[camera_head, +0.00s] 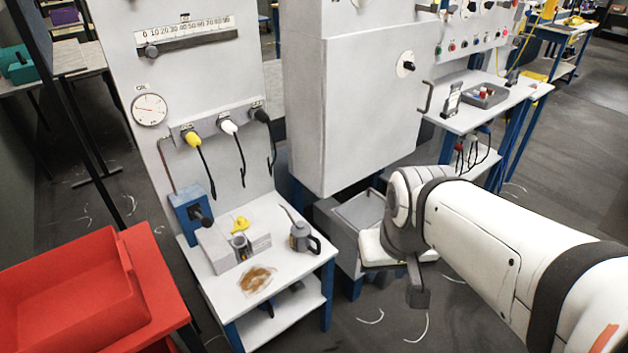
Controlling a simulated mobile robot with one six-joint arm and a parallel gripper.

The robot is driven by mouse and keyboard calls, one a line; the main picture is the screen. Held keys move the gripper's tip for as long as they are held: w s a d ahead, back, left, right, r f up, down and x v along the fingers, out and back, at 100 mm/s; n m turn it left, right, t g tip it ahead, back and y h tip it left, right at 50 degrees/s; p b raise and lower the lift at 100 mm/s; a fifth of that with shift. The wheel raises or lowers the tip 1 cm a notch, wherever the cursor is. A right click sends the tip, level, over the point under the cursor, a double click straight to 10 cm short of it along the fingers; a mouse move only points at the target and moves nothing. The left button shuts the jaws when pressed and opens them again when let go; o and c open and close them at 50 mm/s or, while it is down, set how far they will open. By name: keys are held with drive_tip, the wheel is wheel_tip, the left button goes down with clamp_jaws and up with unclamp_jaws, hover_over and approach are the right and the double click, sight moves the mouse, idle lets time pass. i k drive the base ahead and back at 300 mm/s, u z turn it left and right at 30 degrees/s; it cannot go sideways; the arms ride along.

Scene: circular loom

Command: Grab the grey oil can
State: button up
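The grey oil can (304,241) stands upright near the back right corner of a small white-topped table (305,272). It has a thin spout leaning up to the left and a dark handle on its right side. My arm comes in from the right. The visible part of my gripper (418,290) is a dark piece hanging at the arm's end, right of the table and well apart from the can. The rest of it is hidden behind the arm, so its opening does not show.
Left of the can are a grey block with a yellow item (240,224), a small dark jar (241,246) and a blue box (190,213). A brown stain (257,279) lies in front. A red bin (75,290) stands left. A large grey cabinet (352,105) rises behind.

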sight(300, 237)
drive_tip(key=u, duration=0.05)
drive_tip(key=i, duration=1)
drive_tip(key=z, duration=0.1)
